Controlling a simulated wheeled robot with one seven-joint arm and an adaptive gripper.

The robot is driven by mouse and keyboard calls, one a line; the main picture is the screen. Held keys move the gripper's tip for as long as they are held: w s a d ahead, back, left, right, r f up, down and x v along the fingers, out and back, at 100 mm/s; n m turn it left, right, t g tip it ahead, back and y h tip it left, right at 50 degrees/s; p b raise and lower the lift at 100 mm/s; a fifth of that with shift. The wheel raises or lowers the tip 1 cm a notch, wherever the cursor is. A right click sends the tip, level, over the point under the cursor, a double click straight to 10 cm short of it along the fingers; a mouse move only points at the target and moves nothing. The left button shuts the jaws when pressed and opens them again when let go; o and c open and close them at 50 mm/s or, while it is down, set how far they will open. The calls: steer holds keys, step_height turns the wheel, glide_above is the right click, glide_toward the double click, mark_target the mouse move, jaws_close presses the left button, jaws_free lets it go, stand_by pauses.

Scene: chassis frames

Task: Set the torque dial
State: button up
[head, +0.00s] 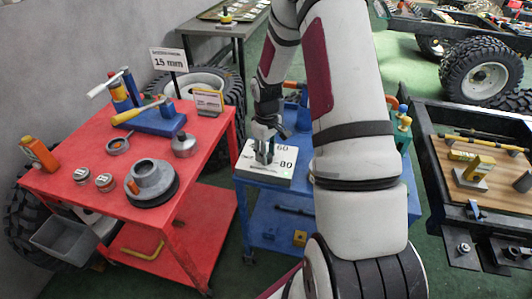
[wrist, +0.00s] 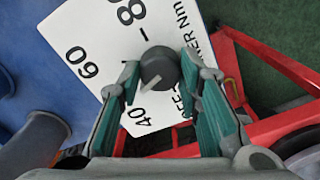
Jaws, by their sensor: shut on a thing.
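The torque dial is a dark grey round knob (wrist: 159,67) on a white plate (wrist: 85,30) printed with 40, 60, 80 and "Nm". Its light pointer line points down-left, close to the 40. In the wrist view my gripper (wrist: 160,68) has its green-padded fingers on both sides of the knob, shut on it. In the head view my gripper (head: 263,152) reaches down onto the dial box (head: 284,180) on the blue cart, and hides the knob there. Numbers 60 and 80 show beside it.
A red cart (head: 185,201) stands left with a blue press (head: 158,122), a grey hub (head: 152,178), tins, an orange bottle (head: 39,154) and a "15 mm" sign (head: 169,60). The blue cart (head: 276,210) bears the dial box. A wood-topped bench (head: 450,190) is at right.

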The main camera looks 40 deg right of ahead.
steer(key=m+b, duration=0.1)
steer(key=m, duration=0.3)
steer(key=shift+f+m, duration=0.1)
steer(key=shift+m, duration=0.2)
steer(key=shift+m+b, duration=0.45)
steer(key=shift+m, duration=1.85)
steer(key=o, duration=1.2)
step_height(320, 180, up, 12)
steer(key=shift+r, duration=0.1)
